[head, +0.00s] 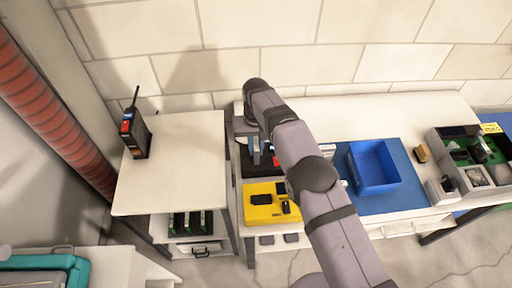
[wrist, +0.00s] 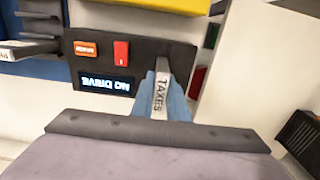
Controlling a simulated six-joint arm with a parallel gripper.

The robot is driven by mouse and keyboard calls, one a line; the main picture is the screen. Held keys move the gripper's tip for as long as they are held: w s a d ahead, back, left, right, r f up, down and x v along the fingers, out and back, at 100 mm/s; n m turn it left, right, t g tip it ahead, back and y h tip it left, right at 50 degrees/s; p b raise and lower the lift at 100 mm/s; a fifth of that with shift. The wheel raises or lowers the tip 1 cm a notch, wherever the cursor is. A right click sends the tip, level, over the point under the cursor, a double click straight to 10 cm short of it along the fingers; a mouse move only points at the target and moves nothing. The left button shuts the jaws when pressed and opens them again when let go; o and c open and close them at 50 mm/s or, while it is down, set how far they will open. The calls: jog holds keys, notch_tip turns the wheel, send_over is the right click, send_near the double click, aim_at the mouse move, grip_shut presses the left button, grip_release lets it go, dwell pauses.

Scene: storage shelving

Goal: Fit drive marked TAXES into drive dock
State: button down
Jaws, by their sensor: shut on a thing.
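My gripper (wrist: 163,92) is shut on the drive marked TAXES (wrist: 161,98), whose white label faces the wrist camera between the blue fingers. The drive dock (wrist: 150,58) is a dark box with an orange label, a red switch and a lit display that appears upside down and seems to read NO DRIVE. The drive's far end is over or at the dock's right part; I cannot tell if it is in a slot. In the head view my gripper (head: 262,150) is at the dark dock (head: 262,170), partly hidden by my arm.
A yellow tray (head: 262,214) lies in front of the dock. A blue bin (head: 372,165) stands on a blue mat to the right. A rack (wrist: 38,22) with a labelled drive is at the wrist view's left. A radio (head: 136,135) stands on the left table.

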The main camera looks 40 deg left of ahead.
jog(key=shift+f, duration=0.3)
jog(key=shift+f, duration=0.1)
jog(key=c, duration=1.7)
grip_release()
notch_tip(320, 180, up, 12)
jog(key=shift+r, duration=0.1)
